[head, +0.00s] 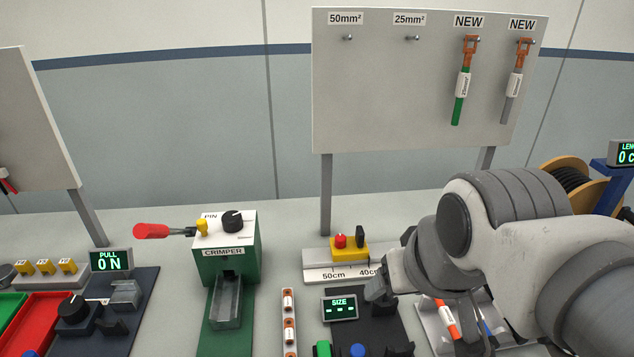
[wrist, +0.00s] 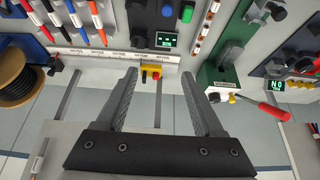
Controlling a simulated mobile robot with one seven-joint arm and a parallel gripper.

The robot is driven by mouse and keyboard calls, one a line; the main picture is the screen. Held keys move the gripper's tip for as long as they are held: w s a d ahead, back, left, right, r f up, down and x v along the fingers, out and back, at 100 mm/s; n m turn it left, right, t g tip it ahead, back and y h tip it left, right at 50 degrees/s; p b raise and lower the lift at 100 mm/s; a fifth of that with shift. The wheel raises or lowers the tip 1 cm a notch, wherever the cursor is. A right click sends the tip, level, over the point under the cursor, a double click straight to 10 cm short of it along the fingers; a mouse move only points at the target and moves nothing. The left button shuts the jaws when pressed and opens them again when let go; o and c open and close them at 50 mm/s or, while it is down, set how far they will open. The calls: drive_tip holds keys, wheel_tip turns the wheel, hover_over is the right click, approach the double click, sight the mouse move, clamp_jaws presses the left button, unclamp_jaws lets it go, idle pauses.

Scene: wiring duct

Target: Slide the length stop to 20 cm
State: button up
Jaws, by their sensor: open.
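The length stop (head: 349,249) is a yellow block with a red button and a black knob. It sits on the white ruler rail (head: 318,275), between the 50cm and 40cm marks in the head view. In the wrist view the stop (wrist: 151,72) lies near the right end of the rail (wrist: 95,54), between and beyond my fingertips. My gripper (wrist: 158,82) is open and empty, and no contact with the stop shows. In the head view my arm hides the rail to the right of the 40cm mark.
A green crimper (head: 228,250) stands left of the stop, and a SIZE display (head: 339,308) is in front of the rail. Coloured cables (wrist: 74,18) lie beside the rail in the wrist view. A cable spool (wrist: 20,76) stands at its left. A board (head: 420,90) rises behind.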

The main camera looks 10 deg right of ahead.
drive_tip(key=shift+c, duration=0.3)
drive_tip(key=shift+c, duration=1.1)
drive_tip(key=g+b, duration=0.1)
drive_tip(key=b, duration=0.8)
hover_over(361, 230)
drive_tip(key=s, duration=0.6)
wheel_tip(361, 230, down, 9)
drive_tip(key=b+x, duration=0.2)
drive_tip(key=x, duration=1.4)
drive_tip(key=shift+f, duration=0.4)
clamp_jaws()
